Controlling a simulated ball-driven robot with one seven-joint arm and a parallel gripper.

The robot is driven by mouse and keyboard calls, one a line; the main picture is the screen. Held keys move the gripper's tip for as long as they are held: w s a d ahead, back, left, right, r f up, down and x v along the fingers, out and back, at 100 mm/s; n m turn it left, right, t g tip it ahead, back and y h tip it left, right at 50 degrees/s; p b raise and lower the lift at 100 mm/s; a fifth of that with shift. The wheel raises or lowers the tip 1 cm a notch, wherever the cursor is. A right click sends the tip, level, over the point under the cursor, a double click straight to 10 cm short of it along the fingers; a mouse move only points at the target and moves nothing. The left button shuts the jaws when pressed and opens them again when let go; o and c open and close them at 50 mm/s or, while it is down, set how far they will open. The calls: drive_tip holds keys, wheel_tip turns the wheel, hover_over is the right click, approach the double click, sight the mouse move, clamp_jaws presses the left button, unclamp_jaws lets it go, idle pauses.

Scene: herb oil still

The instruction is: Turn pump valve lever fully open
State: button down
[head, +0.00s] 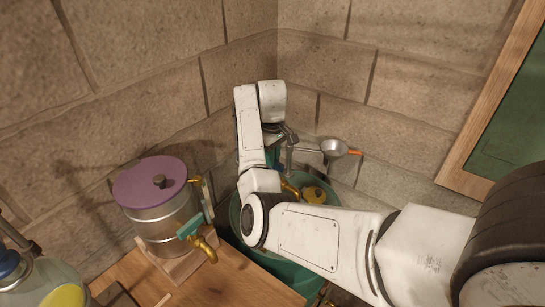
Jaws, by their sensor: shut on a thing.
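My gripper (288,139) is at the end of my white arm, small and dark, near the wall corner in the head view. It is shut at the top of a grey upright pipe (290,158) above the green tub. The thing between its fingers appears to be the pump valve lever, but it is too small and covered to make out. How far the lever is turned cannot be told. The green tub (283,272) is partly hidden behind my arm.
A metal pot (165,228) with a purple lid and brass tap stands on the wooden table (240,283). Stone walls close in behind. A glass vessel (60,282) stands lower left.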

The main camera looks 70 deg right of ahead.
drive_tip(key=shift+r+n, duration=0.1)
drive_tip(key=shift+n, duration=0.5)
drive_tip(key=shift+w, duration=0.1)
drive_tip(key=c, duration=1.1)
unclamp_jaws()
wheel_tip(320, 180, up, 11)
drive_tip(key=shift+f, duration=0.15)
